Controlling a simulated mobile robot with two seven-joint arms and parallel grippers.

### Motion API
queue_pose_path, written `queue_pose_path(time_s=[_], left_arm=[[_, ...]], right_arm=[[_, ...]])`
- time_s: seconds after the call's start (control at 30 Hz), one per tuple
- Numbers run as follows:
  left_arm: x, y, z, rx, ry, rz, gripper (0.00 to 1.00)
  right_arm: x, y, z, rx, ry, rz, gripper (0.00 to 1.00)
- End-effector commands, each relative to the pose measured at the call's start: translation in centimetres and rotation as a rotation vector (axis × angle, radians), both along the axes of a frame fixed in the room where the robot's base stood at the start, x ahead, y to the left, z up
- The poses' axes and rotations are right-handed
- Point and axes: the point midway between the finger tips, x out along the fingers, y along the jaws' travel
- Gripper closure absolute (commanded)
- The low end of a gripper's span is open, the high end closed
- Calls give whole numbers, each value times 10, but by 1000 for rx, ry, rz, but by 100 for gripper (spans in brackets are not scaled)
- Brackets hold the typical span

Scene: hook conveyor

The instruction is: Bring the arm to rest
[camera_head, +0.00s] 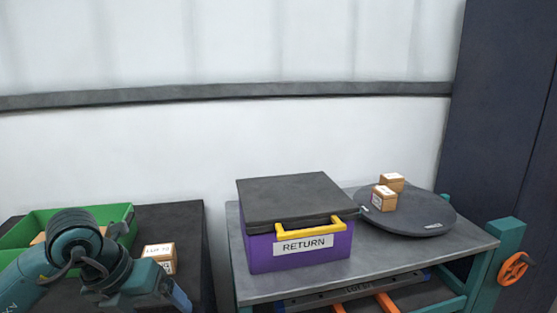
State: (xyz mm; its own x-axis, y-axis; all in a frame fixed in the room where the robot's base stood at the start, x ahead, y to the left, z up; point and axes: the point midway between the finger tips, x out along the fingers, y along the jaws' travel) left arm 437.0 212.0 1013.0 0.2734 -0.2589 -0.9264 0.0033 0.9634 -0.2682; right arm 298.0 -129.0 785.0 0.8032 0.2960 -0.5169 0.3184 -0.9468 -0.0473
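My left arm enters from the lower left, and its teal links cover part of the green bin. The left gripper (172,297) is at the bottom edge of the view, cut off, so I cannot see its fingertips or whether it holds anything. My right arm and gripper are out of view.
A green bin (122,214) and a labelled carton (160,252) are on a dark table at left. A lidded purple RETURN box (262,252) stands on a grey bench (395,258), beside a round grey disc (428,212) bearing two cartons (384,198). An orange handwheel (513,269) is at right.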

Motion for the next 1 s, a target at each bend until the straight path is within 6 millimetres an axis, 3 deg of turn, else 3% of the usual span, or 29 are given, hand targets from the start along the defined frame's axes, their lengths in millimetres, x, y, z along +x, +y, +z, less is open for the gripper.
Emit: queue_pose_path(time_s=[0.1,0.17,0.23,0.33,0.43,0.53,0.57,0.67,0.8,0.9,1.0], left_arm=[[-29,-68,-17,-309,85,-162,10],[-48,-104,-16,-521,124,-223,10],[-68,-143,-2,-814,166,-248,10],[-79,-172,29,-1240,206,-153,10],[-65,-169,48,-1614,226,101,10],[-41,-142,34,-1881,242,498,10],[-36,-132,21,-1932,250,640,10],[-31,-97,-43,-1998,296,1153,10],[-63,-71,-132,-1878,396,1709,10],[-95,-67,-177,-1754,473,1965,10],[-120,-67,-203,-1655,536,2120,10]], right_arm=[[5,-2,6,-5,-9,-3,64],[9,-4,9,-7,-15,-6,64],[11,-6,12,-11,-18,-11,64],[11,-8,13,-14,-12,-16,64],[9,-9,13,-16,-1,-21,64],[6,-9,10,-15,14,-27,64],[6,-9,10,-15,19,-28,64],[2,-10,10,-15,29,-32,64],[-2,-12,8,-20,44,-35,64],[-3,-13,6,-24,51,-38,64],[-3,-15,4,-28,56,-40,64]])
